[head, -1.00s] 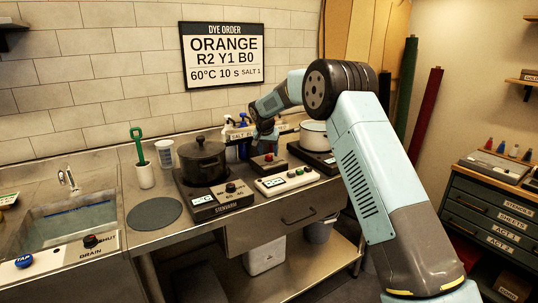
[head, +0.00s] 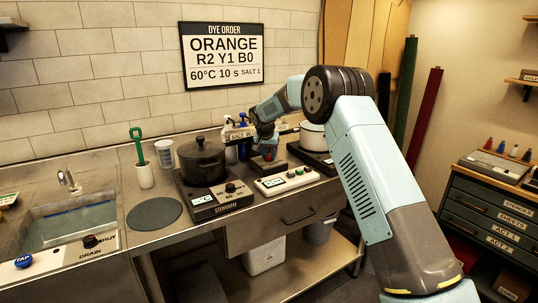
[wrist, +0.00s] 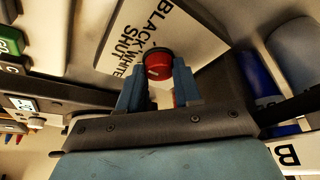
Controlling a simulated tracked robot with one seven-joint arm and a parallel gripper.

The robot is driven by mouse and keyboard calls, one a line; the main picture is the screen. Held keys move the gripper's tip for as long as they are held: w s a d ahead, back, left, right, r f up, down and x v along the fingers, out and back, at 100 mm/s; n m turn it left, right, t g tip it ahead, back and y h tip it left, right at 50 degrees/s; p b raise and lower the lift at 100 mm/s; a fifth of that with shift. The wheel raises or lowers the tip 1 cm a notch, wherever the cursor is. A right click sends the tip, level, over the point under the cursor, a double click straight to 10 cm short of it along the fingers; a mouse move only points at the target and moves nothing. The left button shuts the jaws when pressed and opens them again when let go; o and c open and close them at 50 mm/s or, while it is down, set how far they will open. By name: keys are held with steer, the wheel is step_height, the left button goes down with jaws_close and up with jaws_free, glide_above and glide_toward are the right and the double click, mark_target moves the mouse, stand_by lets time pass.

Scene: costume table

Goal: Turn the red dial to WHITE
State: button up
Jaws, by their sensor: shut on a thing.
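The red dial (wrist: 158,64) is round and sits on a pale panel (wrist: 195,32) lettered BLACK, WHITE and SHUT. My gripper (wrist: 157,76) has a blue finger on each side of the dial and is shut on it. A faint light mark shows on the dial's face, but I cannot tell which word it points to. In the head view my gripper (head: 267,150) is down at the small box (head: 266,166) on the counter, and the dial is mostly hidden there.
A white control panel (head: 288,182) lies just in front of the box. A black pot (head: 202,162) stands on a hotplate to the left and a pale pot (head: 313,137) to the right. Spray bottles (head: 229,148) stand close behind on the left.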

steer(key=shift+d, duration=0.1)
steer(key=shift+c, duration=1.1)
steer(key=n+y, duration=0.1)
steer(key=n, duration=0.2)
steer(key=shift+n, duration=0.3)
steer(key=n, duration=0.1)
steer(key=n+y, duration=0.1)
steer(key=n, duration=0.1)
steer(key=n+y, duration=0.1)
steer(key=n, duration=0.1)
steer(key=shift+d+g, duration=0.25)
steer(key=shift+g, duration=0.05)
steer(key=shift+w, duration=0.1)
steer(key=o, duration=1)
steer(key=shift+o, duration=0.2)
steer(key=shift+r, duration=0.1)
steer(key=v, duration=1.3)
steer(key=shift+d+r, duration=0.15)
steer(key=shift+d, duration=0.1)
